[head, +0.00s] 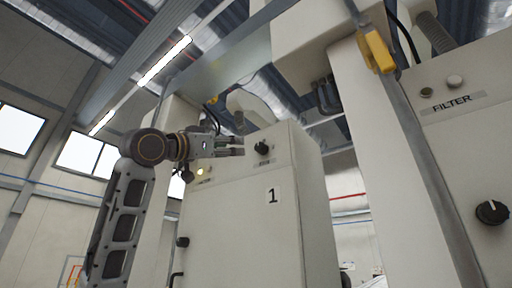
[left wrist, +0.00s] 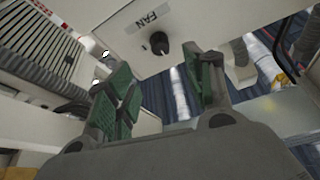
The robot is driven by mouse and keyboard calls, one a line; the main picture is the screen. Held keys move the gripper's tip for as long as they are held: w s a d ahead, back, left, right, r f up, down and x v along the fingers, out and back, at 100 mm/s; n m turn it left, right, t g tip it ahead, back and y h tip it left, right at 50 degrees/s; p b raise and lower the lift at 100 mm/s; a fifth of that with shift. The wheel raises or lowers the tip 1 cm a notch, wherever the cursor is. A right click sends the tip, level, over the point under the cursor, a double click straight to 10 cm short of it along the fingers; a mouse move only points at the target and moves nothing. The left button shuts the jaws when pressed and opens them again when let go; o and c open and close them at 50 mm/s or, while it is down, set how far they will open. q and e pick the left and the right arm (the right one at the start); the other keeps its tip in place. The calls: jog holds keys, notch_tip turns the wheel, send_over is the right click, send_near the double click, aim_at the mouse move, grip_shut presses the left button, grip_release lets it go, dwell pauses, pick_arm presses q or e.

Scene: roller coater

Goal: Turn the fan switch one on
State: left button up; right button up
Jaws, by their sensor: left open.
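The fan switch is a black rotary knob (head: 262,148) on the upper front of the beige cabinet marked 1 (head: 272,195). In the left wrist view the knob (left wrist: 159,43) sits beside the label FAN (left wrist: 148,19). My left gripper (head: 240,146) is open and empty, just left of the knob in the head view. In the left wrist view its two green-padded fingers (left wrist: 168,88) are spread apart, with the knob beyond and between them; I see no contact. My right gripper is not in view.
A beige post with a yellow part (head: 378,52) stands between.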

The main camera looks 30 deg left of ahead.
pick_arm(q)
jog(key=p, duration=0.3)
send_near(258, 147)
jog(key=x, duration=0.4)
jog(key=shift+w+r, duration=0.1)
jog(key=shift+w, duration=0.15)
jog(key=p+x, duration=0.1)
jog(key=x, duration=0.1)
jog(key=shift+w+r, duration=0.15)
jog(key=shift+w, duration=0.1)
jog(key=shift+p+x, duration=0.3)
jog(key=shift+x, duration=0.6)
jog(key=shift+c, duration=0.3)
jog(key=c, duration=1)
